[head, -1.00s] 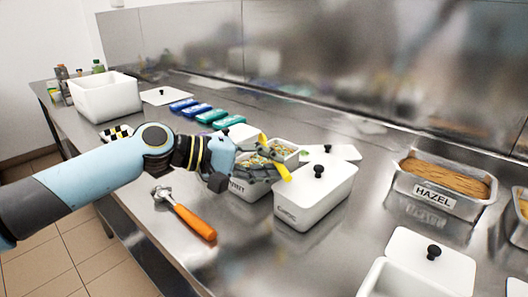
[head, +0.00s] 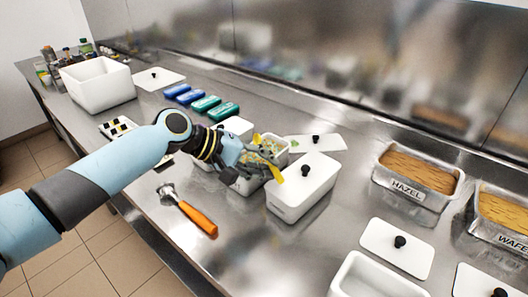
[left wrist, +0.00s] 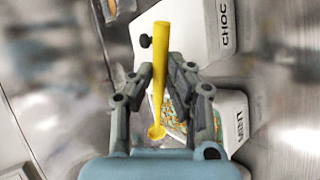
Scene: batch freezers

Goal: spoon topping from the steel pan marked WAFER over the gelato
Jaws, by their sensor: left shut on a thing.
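My left gripper (head: 268,160) is shut on a yellow spoon (left wrist: 160,70), which also shows in the head view (head: 274,173). The gripper is above an open white tub (head: 243,187) that holds speckled, many-coloured contents (left wrist: 174,118); I cannot tell whether this is the gelato. The steel pan marked WAFER (head: 490,242) stands at the right edge of the head view, partly cut off. It holds tan contents (head: 505,212). The gripper is well to the left of that pan. My right gripper is not in view.
A lidded white tub (head: 300,200) stands right of the gripper. A steel pan marked HAZEL (head: 405,193) is beyond it. An orange-handled scoop (head: 197,217) lies in front. Loose lids (head: 398,250) and an open white tub (head: 372,275) are at the lower right.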

